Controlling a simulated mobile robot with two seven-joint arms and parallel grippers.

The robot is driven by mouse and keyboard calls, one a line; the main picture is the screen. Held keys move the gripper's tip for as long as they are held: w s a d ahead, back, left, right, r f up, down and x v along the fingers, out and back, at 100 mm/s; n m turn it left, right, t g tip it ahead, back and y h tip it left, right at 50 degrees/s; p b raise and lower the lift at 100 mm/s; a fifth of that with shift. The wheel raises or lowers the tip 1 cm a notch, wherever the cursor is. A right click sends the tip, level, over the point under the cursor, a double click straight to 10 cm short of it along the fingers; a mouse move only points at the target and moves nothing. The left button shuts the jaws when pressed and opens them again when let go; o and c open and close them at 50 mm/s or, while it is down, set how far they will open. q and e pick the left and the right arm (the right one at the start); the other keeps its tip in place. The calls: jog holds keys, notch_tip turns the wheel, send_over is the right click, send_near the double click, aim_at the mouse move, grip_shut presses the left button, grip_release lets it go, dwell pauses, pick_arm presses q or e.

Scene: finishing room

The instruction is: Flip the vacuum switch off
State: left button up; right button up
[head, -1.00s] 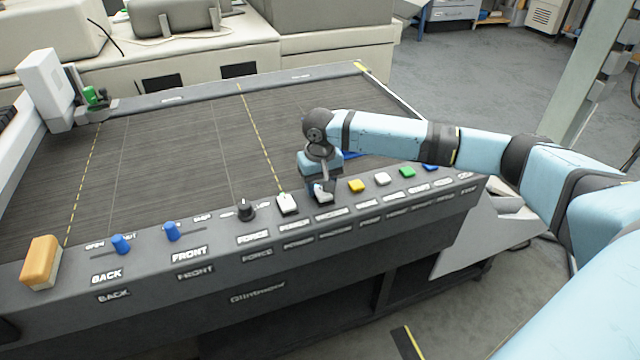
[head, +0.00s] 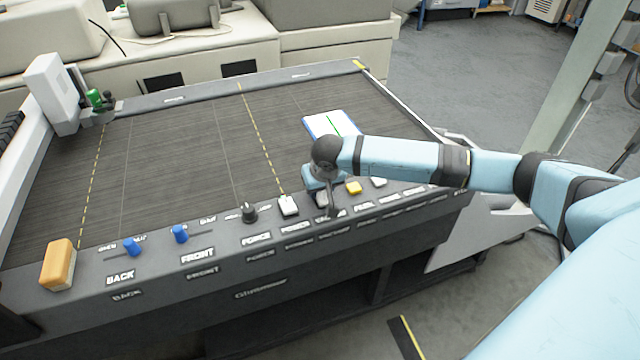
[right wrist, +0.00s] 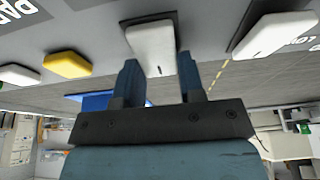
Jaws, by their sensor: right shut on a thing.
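The vacuum switch (head: 322,200) appears to be the small white rocker to the right of the white power switch (head: 289,205) on the table's front panel. In the head view my right gripper (head: 324,194) points down at it and hides part of it. In the right wrist view the white vacuum switch (right wrist: 152,42) sits between the two blue-grey fingers (right wrist: 157,68) of my right gripper, which are shut on it. Its lettering is too small to read surely. My left gripper is in neither view.
A yellow button (head: 353,188) stands just right of the vacuum switch. A black knob (head: 249,212) and two blue sliders (head: 180,234) are to the left. A white panel with a green line (head: 330,124) is behind my wrist. An orange block (head: 58,264) sits at the panel's left end.

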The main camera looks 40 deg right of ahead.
jog(key=o, duration=0.9)
jog(key=shift+o, duration=0.2)
jog(key=shift+r, duration=0.15)
jog(key=d+v, duration=0.1)
jog(key=v, duration=1.2)
jog(key=shift+a+r, duration=0.3)
jog(key=shift+a, duration=0.1)
jog(key=shift+s+a+f, duration=0.1)
jog(key=shift+s, duration=0.05)
